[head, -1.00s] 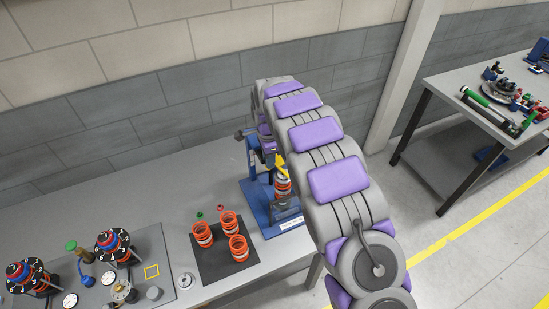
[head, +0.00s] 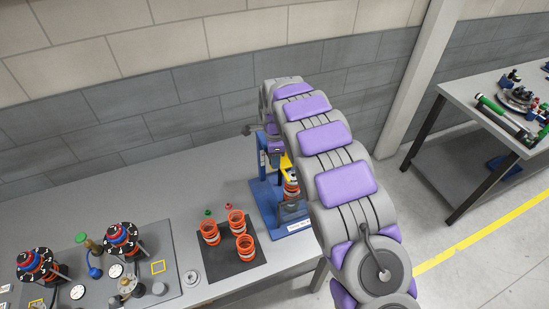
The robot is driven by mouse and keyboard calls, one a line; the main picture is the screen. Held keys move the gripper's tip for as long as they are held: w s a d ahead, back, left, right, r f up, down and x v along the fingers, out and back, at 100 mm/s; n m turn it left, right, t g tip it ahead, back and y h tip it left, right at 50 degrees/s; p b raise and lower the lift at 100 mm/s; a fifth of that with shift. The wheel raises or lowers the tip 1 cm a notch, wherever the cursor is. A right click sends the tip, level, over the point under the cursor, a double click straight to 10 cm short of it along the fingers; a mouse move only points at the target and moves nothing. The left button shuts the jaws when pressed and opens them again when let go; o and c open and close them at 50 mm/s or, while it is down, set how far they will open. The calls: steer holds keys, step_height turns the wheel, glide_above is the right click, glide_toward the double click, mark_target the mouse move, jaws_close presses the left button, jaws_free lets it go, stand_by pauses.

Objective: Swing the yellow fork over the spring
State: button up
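The yellow fork (head: 286,163) shows as a small yellow piece on the blue fixture (head: 266,197), just left of my arm. An orange spring (head: 291,188) stands in the fixture below the fork, partly covered by my arm. I cannot tell whether the fork lies over the spring or beside it. My arm arches from the lower right up to the fixture's top.
A dark mat (head: 236,258) with several orange springs lies left of the fixture. A grey panel (head: 206,290) with knobs and gauges fills the bench's left. A second table (head: 471,100) with tools stands at the right. The wall is close behind the bench.

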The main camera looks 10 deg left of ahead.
steer(key=o, duration=0.3)
steer(key=shift+d, duration=0.1)
step_height(320, 180, up, 17)
stand_by(0.8)
steer(key=shift+r, duration=0.1)
steer(key=s+d+n+b, duration=0.65)
steer(key=s+d, duration=1.05)
steer(key=d, duration=0.3)
steer(key=s+d+f+n+b, duration=0.2)
steer(key=s+f, duration=0.2)
steer(key=s, duration=0.5)
steer(key=s+d+f+n+g+b, duration=0.1)
steer(key=s+d+f+n+b, duration=0.1)
steer(key=s+f, duration=0.3)
steer(key=s+d+f+n+b, duration=0.2)
steer(key=s+f, duration=0.3)
steer(key=s, duration=0.8)
steer(key=shift+d+n+g+b, duration=0.3)
steer(key=shift+d+n+g, duration=0.1)
steer(key=shift+d+n, duration=0.5)
